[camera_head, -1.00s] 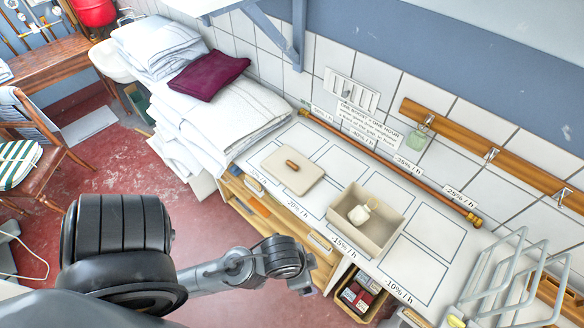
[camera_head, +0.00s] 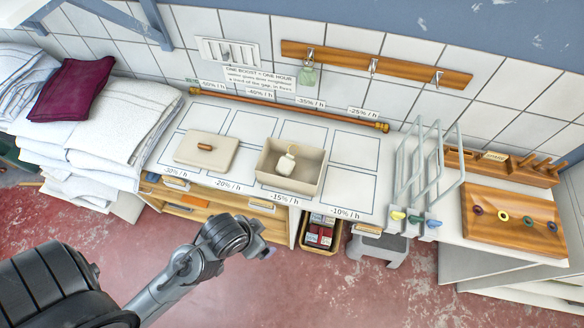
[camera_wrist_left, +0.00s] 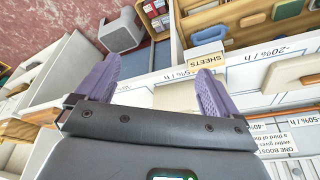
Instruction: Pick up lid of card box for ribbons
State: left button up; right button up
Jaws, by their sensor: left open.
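The beige lid (camera_head: 190,150) lies flat on the white marked counter in the head view, with a brown handle (camera_head: 205,147) on top. The open beige card box (camera_head: 308,182) stands to its right with a small pale tagged object (camera_head: 286,161) inside. My left gripper (camera_head: 270,253) is in front of and below the counter edge, to the right of the lid and apart from it. In the left wrist view its purple fingers (camera_wrist_left: 155,88) are spread and empty. A pale beige shape shows between them, but I cannot tell whether it is box or lid. My right gripper is not in view.
A copper rod (camera_head: 290,110) lies along the back of the counter. Folded white linen (camera_head: 110,120) is stacked at left. A wire rack (camera_head: 430,170) and wooden peg board (camera_head: 515,220) stand at right. Below the counter are drawers, a small crate (camera_head: 320,235) and a grey stool (camera_head: 378,248).

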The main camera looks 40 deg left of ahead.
pick_arm(q)
jog(key=c, duration=0.9)
